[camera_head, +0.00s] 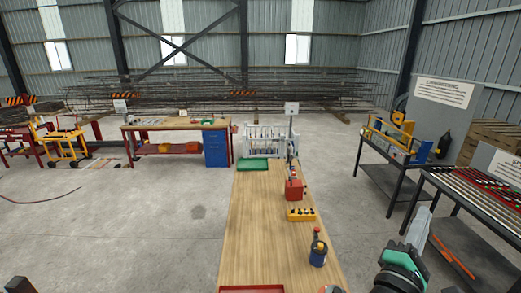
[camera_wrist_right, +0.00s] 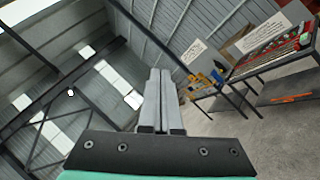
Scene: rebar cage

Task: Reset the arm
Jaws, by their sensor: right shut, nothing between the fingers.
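My right gripper (camera_head: 418,228) is at the lower right of the head view, raised beside the right edge of the wooden table and apart from everything. In the right wrist view its two grey fingers (camera_wrist_right: 158,100) are together, pointing toward the wall and roof, with nothing between them. My left gripper is not in the head view; only a small dark shape shows at the lower left corner.
The long wooden table (camera_head: 250,225) holds a green tray (camera_head: 253,164), a red device (camera_head: 294,189), a yellow block (camera_head: 301,214) and a dark blue bottle (camera_head: 318,251). A rack table (camera_head: 470,205) stands right of my right gripper. The floor at left is open.

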